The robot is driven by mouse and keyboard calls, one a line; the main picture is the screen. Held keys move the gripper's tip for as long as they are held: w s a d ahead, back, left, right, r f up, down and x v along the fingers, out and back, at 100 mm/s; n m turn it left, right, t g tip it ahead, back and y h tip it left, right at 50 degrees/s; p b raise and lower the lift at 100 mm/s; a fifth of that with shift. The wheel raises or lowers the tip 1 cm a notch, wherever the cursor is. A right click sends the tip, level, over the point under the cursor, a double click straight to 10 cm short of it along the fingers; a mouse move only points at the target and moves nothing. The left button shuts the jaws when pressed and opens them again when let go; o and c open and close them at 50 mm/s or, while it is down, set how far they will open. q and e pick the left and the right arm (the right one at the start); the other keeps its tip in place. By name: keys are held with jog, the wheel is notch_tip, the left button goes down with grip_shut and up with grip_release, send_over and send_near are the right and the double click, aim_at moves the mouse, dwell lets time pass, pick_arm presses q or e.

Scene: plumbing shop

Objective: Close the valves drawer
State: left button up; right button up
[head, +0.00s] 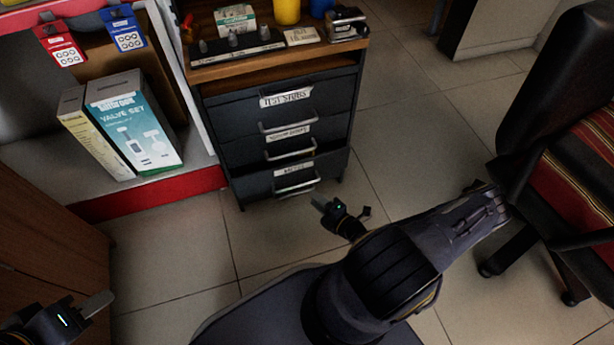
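A dark grey drawer cabinet (240,125) with a wooden top stands at the upper centre. The bottom drawer (262,187) has a short label that looks like the valves one, though the print is blurred. It seems to stand out a little from the cabinet; how far is hard to tell from above. My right gripper (326,205) is just in front and to the right of this drawer's handle (297,188), apart from it. My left gripper (98,303) is at the lower left, far from the cabinet. Neither gripper visibly holds anything.
A black chair (538,120) with a striped seat stands at the right. A low shelf (182,187) with a red edge holds a valve set box (140,130) left of the cabinet. A wooden panel (50,235) is at the left. Tiled floor before the cabinet is clear.

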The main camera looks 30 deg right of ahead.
jog(key=b+x, duration=0.2)
jog(key=x, duration=0.5)
jog(key=shift+w, duration=0.25)
jog(key=shift+a, duration=0.15)
grip_shut()
